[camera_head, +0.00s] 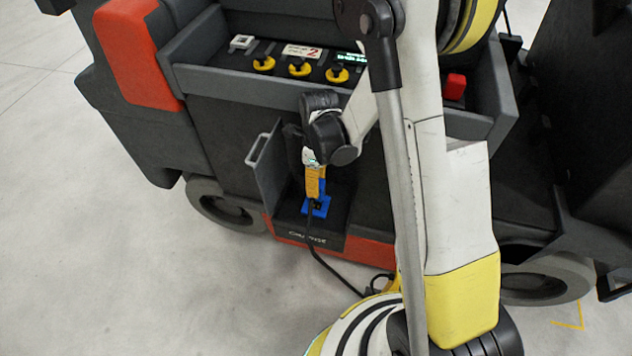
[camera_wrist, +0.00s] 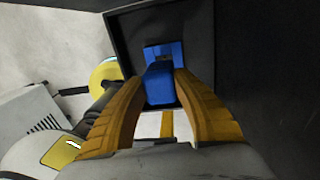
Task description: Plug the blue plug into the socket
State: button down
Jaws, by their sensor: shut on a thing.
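The blue plug (camera_wrist: 160,86) is between the two yellow fingers of my gripper (camera_wrist: 162,80), which is shut on it. Beyond the plug in the wrist view is the blue socket (camera_wrist: 164,51), in a dark recess. In the head view my gripper (camera_head: 313,184) points down into the open charge compartment, right above the blue socket (camera_head: 317,207). The plug's front end lines up with the socket and looks very close to it or touching. I cannot tell whether it is inserted. My fingers hide part of the plug.
The socket sits in a dark machine (camera_head: 230,135) with an open grey flap (camera_head: 268,165) to its left. A black cable (camera_head: 325,265) runs from the compartment to the floor. Yellow knobs (camera_head: 299,67) and a red button (camera_head: 455,86) are on the panel above. Floor is clear at left.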

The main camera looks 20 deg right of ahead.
jog(key=shift+f+b, duration=0.9)
jog(key=shift+f, duration=0.85)
jog(key=shift+b, duration=0.5)
dwell(0.9)
jog(key=shift+f+b, duration=0.5)
jog(key=shift+b, duration=0.05)
jog(key=c, duration=1)
grip_release()
jog(key=r, duration=0.8)
jog(key=w+r, duration=0.1)
jog(key=r, duration=0.3)
jog(key=shift+d, duration=0.3)
